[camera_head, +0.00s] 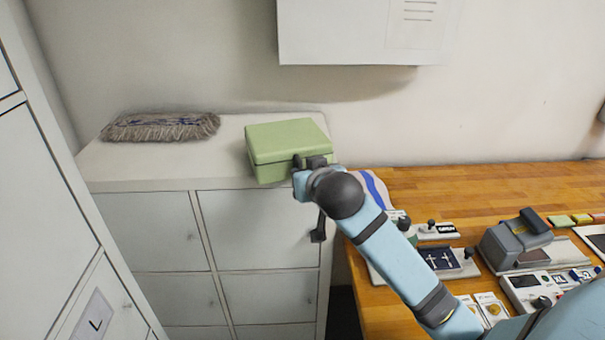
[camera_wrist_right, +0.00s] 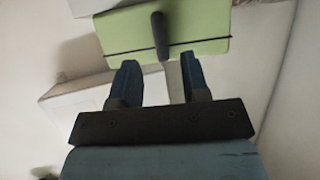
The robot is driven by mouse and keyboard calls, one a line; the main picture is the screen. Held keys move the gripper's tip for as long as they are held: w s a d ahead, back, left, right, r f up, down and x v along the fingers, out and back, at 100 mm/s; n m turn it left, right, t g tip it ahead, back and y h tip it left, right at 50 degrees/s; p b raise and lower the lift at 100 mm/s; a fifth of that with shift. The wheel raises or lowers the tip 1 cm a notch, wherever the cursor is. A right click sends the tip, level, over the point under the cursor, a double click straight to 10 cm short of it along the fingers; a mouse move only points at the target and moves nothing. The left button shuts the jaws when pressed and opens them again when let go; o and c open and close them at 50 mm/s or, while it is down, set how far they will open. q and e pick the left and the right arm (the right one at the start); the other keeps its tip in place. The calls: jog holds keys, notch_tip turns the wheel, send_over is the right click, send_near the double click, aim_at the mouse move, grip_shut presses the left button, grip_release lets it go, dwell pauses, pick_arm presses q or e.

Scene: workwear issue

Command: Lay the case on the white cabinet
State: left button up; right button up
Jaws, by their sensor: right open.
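The green case (camera_head: 288,140) is shut and sits on the top of the white cabinet (camera_head: 180,172), near its right front corner. My right gripper (camera_head: 312,162) is at the case's front right side. In the right wrist view the case (camera_wrist_right: 205,32) shows beyond my two open fingers (camera_wrist_right: 160,78), with a dark bar-like handle (camera_wrist_right: 160,36) in line with the gap between them. Nothing shows between the fingers. In the head view the wrist hides part of the case's lower right. My left gripper is not in view.
A grey-brown mop head (camera_head: 160,126) lies at the back left of the cabinet top. The top between it and the case is clear. A wooden counter (camera_head: 440,187) to the right holds several devices, including a grey machine (camera_head: 515,240). A white wall panel (camera_head: 345,35) hangs above.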

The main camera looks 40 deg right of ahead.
jog(key=v, duration=0.6)
jog(key=s+a+f+n+g+y, duration=0.1)
jog(key=a+f+n+y, duration=0.15)
jog(key=f, duration=0.65)
jog(key=s+a+f+n+y, duration=0.15)
jog(key=a+f, duration=0.25)
jog(key=f, duration=0.6)
jog(key=s+a+f+n+y, duration=0.1)
jog(key=s+a+f, duration=0.2)
jog(key=s+f, duration=0.4)
jog(key=s+a+f+n+y, duration=0.1)
jog(key=s+a+f+y, duration=0.1)
jog(key=s+a+f, duration=0.2)
jog(key=s+f, duration=0.3)
jog(key=f, duration=0.5)
jog(key=shift+s+a+f+n+g, duration=0.25)
jog(key=shift+a+f+n+g, duration=0.05)
jog(key=shift+a+g, duration=0.1)
jog(key=r+p, duration=0.3)
jog(key=shift+d, duration=0.25)
